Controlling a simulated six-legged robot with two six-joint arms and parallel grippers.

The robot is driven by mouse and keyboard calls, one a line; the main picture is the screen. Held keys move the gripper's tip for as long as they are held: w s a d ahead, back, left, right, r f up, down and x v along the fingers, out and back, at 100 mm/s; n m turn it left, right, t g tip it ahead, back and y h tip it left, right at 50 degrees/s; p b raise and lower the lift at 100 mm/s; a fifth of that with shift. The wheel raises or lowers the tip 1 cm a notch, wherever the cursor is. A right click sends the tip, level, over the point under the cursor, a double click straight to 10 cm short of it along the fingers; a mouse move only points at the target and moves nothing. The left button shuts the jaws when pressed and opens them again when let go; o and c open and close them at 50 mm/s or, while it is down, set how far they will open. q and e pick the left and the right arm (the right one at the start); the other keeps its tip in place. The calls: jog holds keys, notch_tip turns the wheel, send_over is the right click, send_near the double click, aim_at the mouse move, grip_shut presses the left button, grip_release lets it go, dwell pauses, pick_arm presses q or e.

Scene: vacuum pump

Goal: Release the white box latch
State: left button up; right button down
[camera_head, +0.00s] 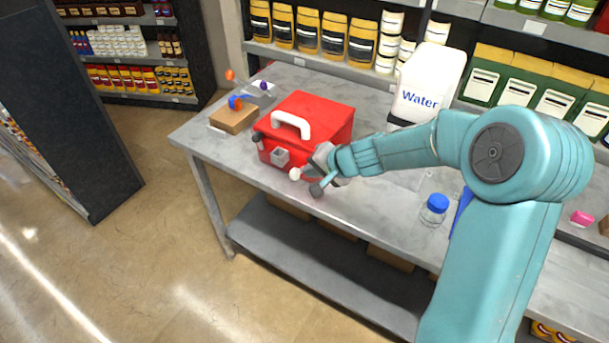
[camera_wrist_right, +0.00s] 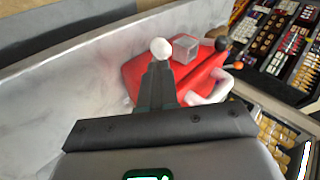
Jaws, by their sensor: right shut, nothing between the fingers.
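A red box (camera_head: 318,117) with a white carry handle (camera_head: 291,123) sits on the grey table. A white round knob (camera_head: 295,173) is at its front right corner, a grey square piece (camera_head: 280,156) at the front middle, and a dark knob (camera_head: 257,138) at the left. My right gripper (camera_head: 310,171) is beside the white knob, with its fingers shut and empty. In the right wrist view, the fingertips (camera_wrist_right: 160,64) point at the white knob (camera_wrist_right: 161,48) and overlap its lower edge; contact cannot be told. My left gripper is not in view.
A brown block (camera_head: 233,119) with blue and orange parts stands left of the box. A white water jug (camera_head: 430,80) is behind my right arm. A jar with a blue lid (camera_head: 435,208) stands to the right. The table's front edge is close to the gripper.

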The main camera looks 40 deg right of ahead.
aim_at(297, 173)
jog(key=x, duration=0.3)
jog(key=shift+w+a+f, duration=0.1)
jog(key=shift+w+f, duration=0.15)
jog(key=shift+w, duration=0.05)
jog(key=shift+w, duration=0.1)
